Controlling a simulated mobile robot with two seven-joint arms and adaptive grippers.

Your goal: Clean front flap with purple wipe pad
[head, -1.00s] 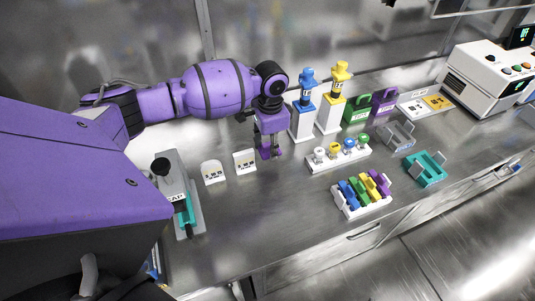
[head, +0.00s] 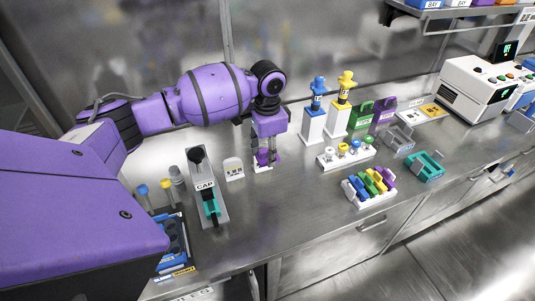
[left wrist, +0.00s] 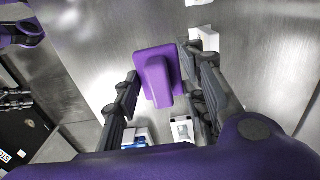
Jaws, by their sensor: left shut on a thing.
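In the head view my left gripper (head: 264,158) is over the bench, pointing down. It is shut on a purple wipe pad (left wrist: 155,75), which shows in the left wrist view as a flat plate with a raised handle between the fingers. In the head view the pad (head: 263,157) is small and partly covered by the fingers. A white upright plate is right behind the gripper and mostly hidden; I cannot tell whether the pad touches it. A similar white plate (head: 233,168) stands just to the left. I cannot tell which part is the front flap.
A grey CAP stand (head: 221,213) is left of the gripper. A white rack (head: 370,203) with coloured pieces, a row of small knobs (head: 346,156), blue (head: 318,95) and yellow (head: 345,90) bottles on pedestals, and a white machine (head: 467,85) are to the right. The bench front (head: 300,200) is clear.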

